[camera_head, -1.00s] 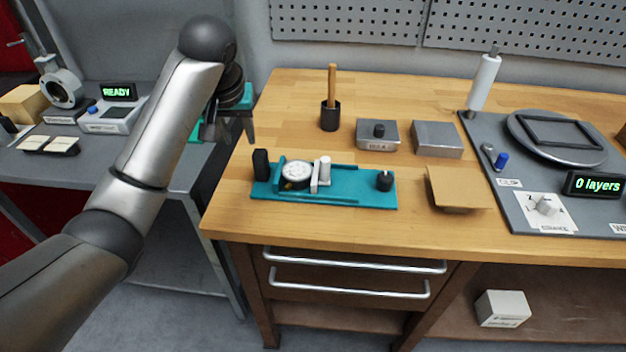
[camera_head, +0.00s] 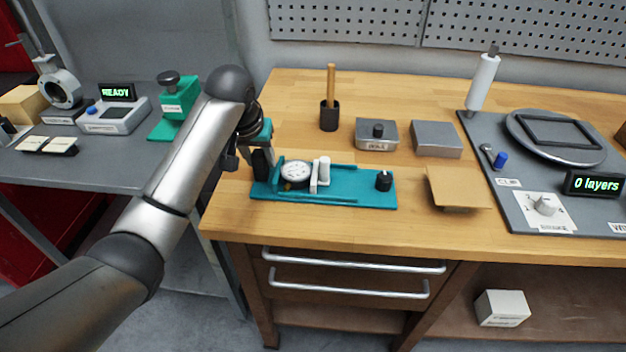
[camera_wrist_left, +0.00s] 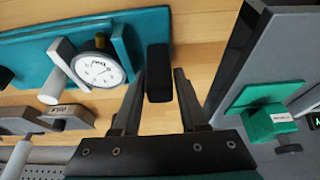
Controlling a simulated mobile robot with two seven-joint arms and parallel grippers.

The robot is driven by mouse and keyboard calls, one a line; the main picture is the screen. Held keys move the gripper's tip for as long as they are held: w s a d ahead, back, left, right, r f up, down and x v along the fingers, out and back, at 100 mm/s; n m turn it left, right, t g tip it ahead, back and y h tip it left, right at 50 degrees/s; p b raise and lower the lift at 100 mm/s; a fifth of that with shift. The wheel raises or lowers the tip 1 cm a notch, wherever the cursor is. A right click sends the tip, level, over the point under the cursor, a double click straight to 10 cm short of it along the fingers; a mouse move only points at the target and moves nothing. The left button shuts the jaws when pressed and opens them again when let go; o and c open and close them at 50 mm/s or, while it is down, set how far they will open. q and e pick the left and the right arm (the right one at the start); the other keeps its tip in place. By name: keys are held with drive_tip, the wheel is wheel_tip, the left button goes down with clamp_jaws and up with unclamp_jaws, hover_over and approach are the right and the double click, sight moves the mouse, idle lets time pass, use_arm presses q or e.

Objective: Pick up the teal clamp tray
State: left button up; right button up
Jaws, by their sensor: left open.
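The teal clamp tray (camera_head: 340,185) lies flat on the wooden bench, carrying a white round dial (camera_head: 296,173), a white post and a small black knob. A black upright block (camera_head: 261,164) stands at its left end. My left gripper (camera_head: 246,158) is at that end, its fingers partly hidden behind the wrist in the head view. In the left wrist view the open left gripper (camera_wrist_left: 160,92) has the black block (camera_wrist_left: 158,73) near and between its fingertips; contact cannot be told. The tray (camera_wrist_left: 75,45) also shows there. My right gripper is not in view.
Behind the tray stand a black cup with a wooden stick (camera_head: 330,112), a grey block with a knob (camera_head: 377,134) and a plain grey block (camera_head: 437,139). A tan plate (camera_head: 458,187) lies to the right. A green press (camera_head: 176,105) stands on the grey side table (camera_head: 120,168).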

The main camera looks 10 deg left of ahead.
use_arm(q)
drive_tip(key=shift+x, duration=1.1)
clamp_jaws()
drive_tip(key=shift+r, duration=0.1)
idle(0.5)
